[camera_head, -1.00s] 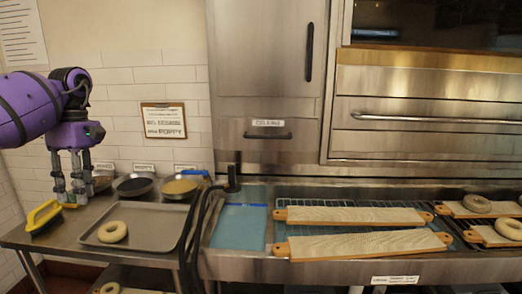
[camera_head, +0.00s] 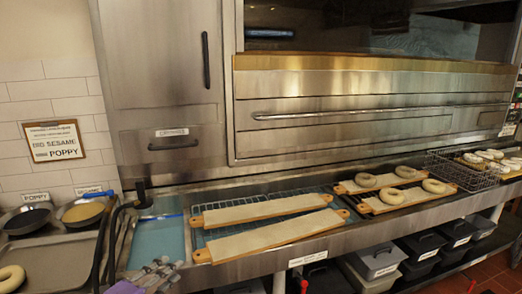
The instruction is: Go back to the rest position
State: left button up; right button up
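My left gripper (camera_head: 158,271), grey fingers on a purple body, shows at the bottom edge in front of the blue board. Its fingers look spread with nothing between them; most of the arm is cut off by the frame. My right gripper is out of view. Two long boards (camera_head: 258,208) (camera_head: 270,238) lie empty on the counter. Ring-shaped bagels (camera_head: 392,196) sit on boards to their right. A bagel (camera_head: 11,278) lies on the grey tray (camera_head: 62,258) at far left.
Bowls of poppy (camera_head: 27,219) and sesame (camera_head: 82,213) stand behind the tray. A black hose (camera_head: 108,240) rises beside the blue board (camera_head: 158,240). A wire basket (camera_head: 465,172) is at right. Lidded bins (camera_head: 373,258) sit below the counter.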

pick_arm(q)
jog(key=s+d+f+n+g+y+p, duration=0.15)
jog(key=s+f+n+y, duration=0.35)
jog(key=s+f+n, duration=0.85)
jog(key=s+d+f+n+g, duration=0.1)
jog(key=s+f+n, duration=0.1)
jog(key=s, duration=0.7)
jog(key=s+d+f+n+g+y, duration=0.1)
jog(key=s+d+f+n+g, duration=0.1)
jog(key=s+f, duration=0.3)
jog(key=s+d+f+n+g+y+p, duration=0.1)
jog(key=s+d+f+n+g, duration=0.1)
jog(key=s, duration=1)
jog(key=shift+s+f+n, duration=0.4)
jog(key=shift+f+n, duration=0.15)
jog(key=shift+f, duration=0.1)
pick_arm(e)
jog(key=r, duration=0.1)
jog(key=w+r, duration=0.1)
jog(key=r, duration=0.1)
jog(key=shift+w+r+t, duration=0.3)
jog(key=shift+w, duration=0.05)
